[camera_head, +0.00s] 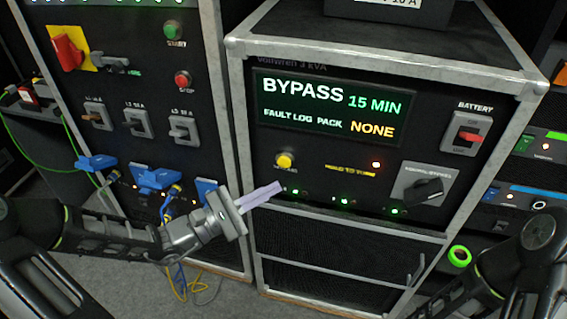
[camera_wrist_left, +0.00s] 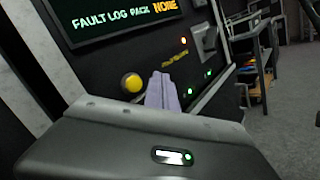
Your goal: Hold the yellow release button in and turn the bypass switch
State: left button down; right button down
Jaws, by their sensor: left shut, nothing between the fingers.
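The yellow release button (camera_head: 285,160) is on the dark front panel, below the display. It also shows in the left wrist view (camera_wrist_left: 132,82). The bypass switch (camera_head: 427,192), a black knob on a grey plate, is at the panel's right; its plate shows in the left wrist view (camera_wrist_left: 205,42). My left gripper (camera_head: 278,187) is shut and empty, its pale lilac fingers just below the button in the head view. In the left wrist view its fingers (camera_wrist_left: 168,78) stand right of the button, apart from it in the picture. My right gripper is out of view.
The display (camera_head: 325,107) reads BYPASS 15 MIN. A red battery switch (camera_head: 467,138) sits above the knob. An orange light (camera_head: 376,165) glows beside the yellow lettering. A breaker rack with blue plugs (camera_head: 150,178) stands left. My right arm shows at lower right.

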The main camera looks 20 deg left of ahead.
aim_at(284, 162)
pick_arm(q)
jog(key=shift+w, duration=2.35)
jog(key=shift+w, duration=0.15)
jog(key=shift+w, duration=0.3)
